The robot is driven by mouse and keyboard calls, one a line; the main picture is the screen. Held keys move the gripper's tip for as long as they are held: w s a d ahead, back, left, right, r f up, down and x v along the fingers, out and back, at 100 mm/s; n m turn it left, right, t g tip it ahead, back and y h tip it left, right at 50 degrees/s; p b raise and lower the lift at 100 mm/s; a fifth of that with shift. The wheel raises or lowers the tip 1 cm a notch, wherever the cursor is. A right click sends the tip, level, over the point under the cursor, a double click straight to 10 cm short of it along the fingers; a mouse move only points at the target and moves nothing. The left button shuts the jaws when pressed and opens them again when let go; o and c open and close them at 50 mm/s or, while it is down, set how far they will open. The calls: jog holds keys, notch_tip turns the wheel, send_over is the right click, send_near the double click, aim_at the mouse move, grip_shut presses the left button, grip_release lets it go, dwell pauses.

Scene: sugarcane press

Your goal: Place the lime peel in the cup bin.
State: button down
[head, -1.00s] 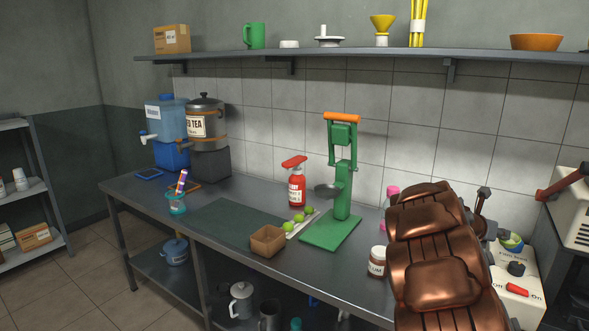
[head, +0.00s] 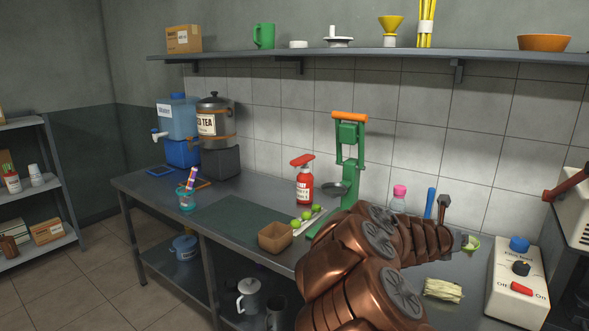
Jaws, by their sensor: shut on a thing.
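No container in view is labelled as the cup bin. An open tan box (head: 275,238) stands on the counter left of my arm.
A green press (head: 350,165) stands behind my arm, with several limes (head: 317,209) on a tray beside it. A red bottle (head: 304,185) is near them. At right are a pale bundle of strips (head: 443,289) and a white control box (head: 517,285). The dark mat (head: 235,222) has free room.

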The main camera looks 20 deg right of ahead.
jog(key=w+a+n+t+y, duration=0.3)
jog(key=w+a, duration=0.2)
jog(key=a, duration=0.9)
jog(key=w+a+n+t+y, duration=0.3)
jog(key=w+a+n, duration=0.1)
jog(key=a, duration=1)
jog(key=w+a+n+t+y, duration=0.3)
jog(key=w+a+n, duration=0.1)
jog(key=a, duration=1.1)
jog(key=shift+w+f, duration=0.3)
jog(key=shift+w, duration=0.55)
jog(key=shift+d, duration=0.1)
